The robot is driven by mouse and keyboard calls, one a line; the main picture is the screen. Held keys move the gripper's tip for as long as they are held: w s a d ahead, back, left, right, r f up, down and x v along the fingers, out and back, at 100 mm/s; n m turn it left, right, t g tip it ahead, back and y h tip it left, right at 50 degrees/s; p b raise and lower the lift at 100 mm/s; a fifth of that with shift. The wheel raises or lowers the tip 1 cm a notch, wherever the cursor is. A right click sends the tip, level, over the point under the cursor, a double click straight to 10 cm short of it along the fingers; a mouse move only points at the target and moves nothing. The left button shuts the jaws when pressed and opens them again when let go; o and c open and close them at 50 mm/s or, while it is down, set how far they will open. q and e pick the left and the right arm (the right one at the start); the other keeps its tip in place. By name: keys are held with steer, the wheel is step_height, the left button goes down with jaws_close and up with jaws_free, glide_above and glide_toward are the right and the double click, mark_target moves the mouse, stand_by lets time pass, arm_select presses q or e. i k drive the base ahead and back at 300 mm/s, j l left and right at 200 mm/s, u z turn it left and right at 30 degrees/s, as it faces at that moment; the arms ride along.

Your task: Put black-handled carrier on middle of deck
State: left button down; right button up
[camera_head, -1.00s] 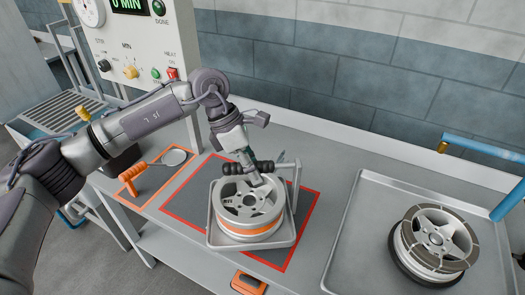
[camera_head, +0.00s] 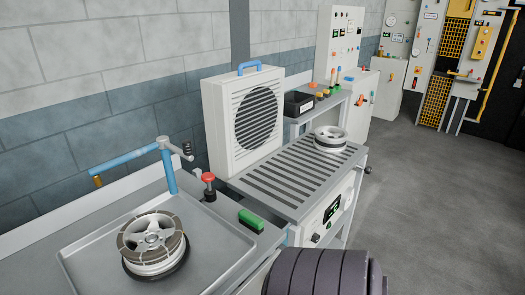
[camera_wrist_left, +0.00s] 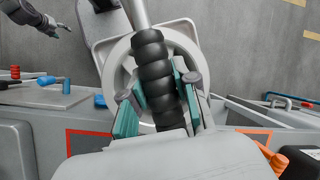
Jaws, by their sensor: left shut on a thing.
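In the left wrist view my left gripper (camera_wrist_left: 160,96) is shut on the black ribbed handle (camera_wrist_left: 153,70) of the carrier (camera_wrist_left: 104,58). A pale wheel (camera_wrist_left: 118,78) sits in the carrier beneath the handle. The carrier overlaps the bench edge and the floor in this view; its height is unclear. A slatted deck (camera_head: 277,180) stands right of centre in the head view, with a wheel (camera_head: 330,143) at its far end. Its middle is bare. Neither gripper shows in the head view. A small dark gripper (camera_wrist_left: 62,29), apparently my right one, shows at the wrist view's top left; its jaws are unclear.
A white louvred fan box (camera_head: 218,125) with a blue handle stands behind the deck.

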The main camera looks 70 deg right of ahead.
mark_target(292, 173)
steer(key=k, duration=0.65)
steer(key=z, duration=1.4)
steer(key=i+l+z, duration=0.1)
steer(key=l+z, duration=0.25)
steer(key=i+l+z, duration=0.1)
steer(key=z, duration=0.2)
steer(key=i+l+z, duration=0.15)
steer(key=z, duration=0.2)
